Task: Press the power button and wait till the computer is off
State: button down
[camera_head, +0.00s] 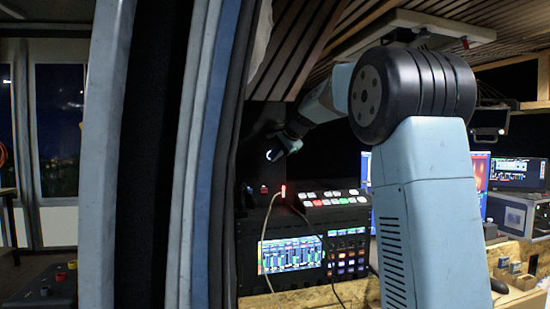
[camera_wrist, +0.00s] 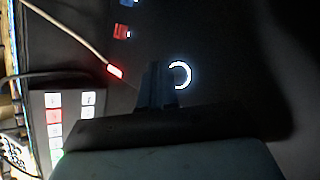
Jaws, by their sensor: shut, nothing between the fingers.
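A white glowing ring, which looks like the power button (camera_wrist: 183,74), is on a dark panel in the wrist view. It also shows as a small bright arc in the head view (camera_head: 269,155). My gripper (camera_wrist: 158,68) is shut and empty, and its fingers cover the left part of the ring. In the head view my gripper (camera_head: 284,148) is at the dark panel beside the ring. I cannot tell whether the fingertips touch the button. A lit screen (camera_head: 292,254) on the console and lit monitors (camera_head: 518,172) on the right are on.
A control panel with lit keys (camera_head: 335,199) stands below my arm. A pale cable with a red-lit plug (camera_wrist: 115,71) and a red switch (camera_wrist: 121,32) are near the ring.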

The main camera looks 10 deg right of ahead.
jog(key=shift+w, duration=0.15)
dwell(0.5)
jog(key=shift+w+r, duration=0.1)
jog(key=shift+w, duration=0.2)
jog(key=shift+w, duration=0.35)
dwell(0.9)
jog(key=shift+s, duration=0.8)
jog(key=shift+s, duration=0.1)
jog(key=s, duration=0.4)
jog(key=shift+s, duration=0.4)
dwell(0.7)
